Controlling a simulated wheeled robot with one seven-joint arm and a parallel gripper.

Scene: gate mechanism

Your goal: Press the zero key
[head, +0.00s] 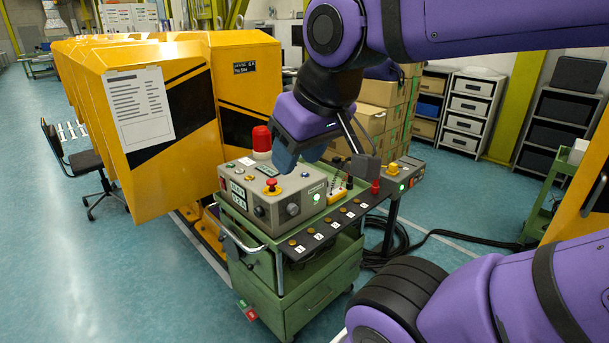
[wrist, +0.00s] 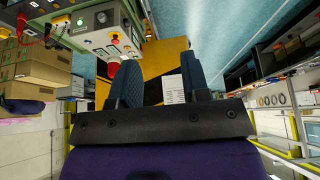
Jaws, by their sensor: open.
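A dark strip (head: 325,229) runs along the front right edge of the green cart. It carries a row of brass-coloured round keys (head: 311,231), each beside a small white label. The labels are too small to read surely, so I cannot tell which is the zero key. My gripper (head: 287,158) is above the grey control box, higher than the key strip and behind it, apart from the keys. In the wrist view my gripper (wrist: 160,82) is open, its two dark blue fingers apart with nothing between them. The key strip is not clearly seen in that view.
The grey control box (head: 262,207) has a red mushroom button (head: 271,184) and a red beacon (head: 261,140) close to my fingers. A smaller grey box (head: 402,172) stands right. Yellow cabinets (head: 230,80) stand left. Black cables (head: 445,236) lie on the floor.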

